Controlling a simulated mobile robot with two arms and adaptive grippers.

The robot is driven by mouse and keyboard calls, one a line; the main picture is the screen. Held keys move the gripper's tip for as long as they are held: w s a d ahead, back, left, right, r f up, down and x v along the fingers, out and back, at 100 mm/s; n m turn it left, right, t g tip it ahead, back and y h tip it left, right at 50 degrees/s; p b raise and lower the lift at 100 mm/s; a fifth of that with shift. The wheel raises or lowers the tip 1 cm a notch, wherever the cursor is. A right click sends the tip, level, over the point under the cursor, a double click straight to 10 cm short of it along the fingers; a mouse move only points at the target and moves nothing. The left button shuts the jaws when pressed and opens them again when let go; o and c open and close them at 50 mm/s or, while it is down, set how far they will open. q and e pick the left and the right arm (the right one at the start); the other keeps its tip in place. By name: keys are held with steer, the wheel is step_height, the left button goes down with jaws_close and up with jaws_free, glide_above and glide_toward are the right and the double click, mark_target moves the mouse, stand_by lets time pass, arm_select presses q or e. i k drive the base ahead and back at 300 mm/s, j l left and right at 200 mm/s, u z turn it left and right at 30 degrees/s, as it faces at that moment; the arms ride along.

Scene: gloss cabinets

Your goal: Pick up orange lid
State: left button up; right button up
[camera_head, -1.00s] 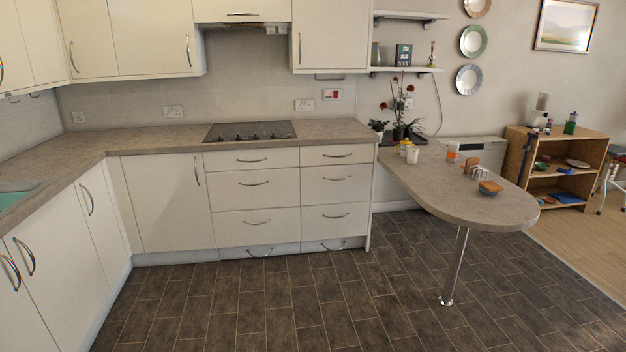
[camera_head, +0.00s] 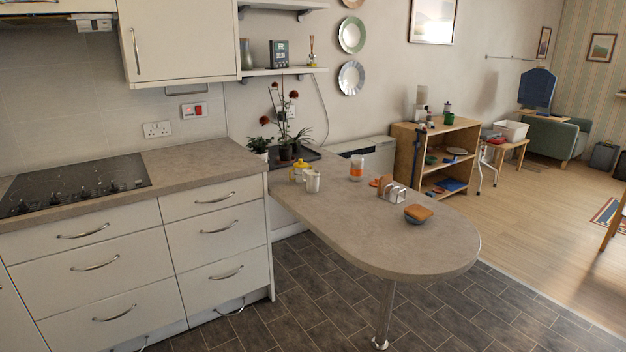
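A small blue-grey bowl (camera_head: 417,219) stands near the rounded end of the peninsula counter (camera_head: 340,228). A flat orange-brown piece that looks like a lid (camera_head: 419,211) lies on top of it. A white jar with an orange band (camera_head: 356,170) stands farther back on the same counter. Neither of my grippers is in view.
A metal rack (camera_head: 396,192) with a brown item beside it, a white cup (camera_head: 312,182) and a yellow-topped pot (camera_head: 298,172) stand on the counter. A chrome leg (camera_head: 384,315) supports its end. Dark tiled floor (camera_head: 310,320) in front is clear. A wooden shelf (camera_head: 432,155) stands behind.

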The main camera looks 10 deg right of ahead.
mark_target(374, 183)
steer(key=i+l+z, duration=0.3)
steer(key=i, duration=0.3)
steer(key=i+j+z, duration=0.1)
steer(key=i+z, duration=0.25)
steer(key=i, duration=0.2)
steer(key=i+l+z, duration=1.15)
steer(key=i+z, duration=0.15)
steer(key=i, duration=0.3)
steer(key=i+z, duration=0.45)
steer(key=i, duration=0.2)
steer(key=i+j+u, duration=0.15)
steer(key=i+u, duration=0.8)
steer(key=i+l+u, duration=0.15)
steer(key=i+u, duration=0.2)
steer(key=u, duration=0.15)
steer(key=i+l+u, duration=0.45)
steer(key=i+u, duration=0.2)
steer(key=u, duration=0.3)
steer(key=i+j+u, duration=0.1)
steer(key=u, duration=0.35)
steer(key=i+l+u, duration=0.1)
steer(key=i+u, duration=0.15)
steer(key=u, duration=0.25)
steer(key=i+l+u, duration=0.15)
steer(key=u, duration=0.35)
steer(key=i+l+u, duration=0.15)
steer(key=u, duration=0.35)
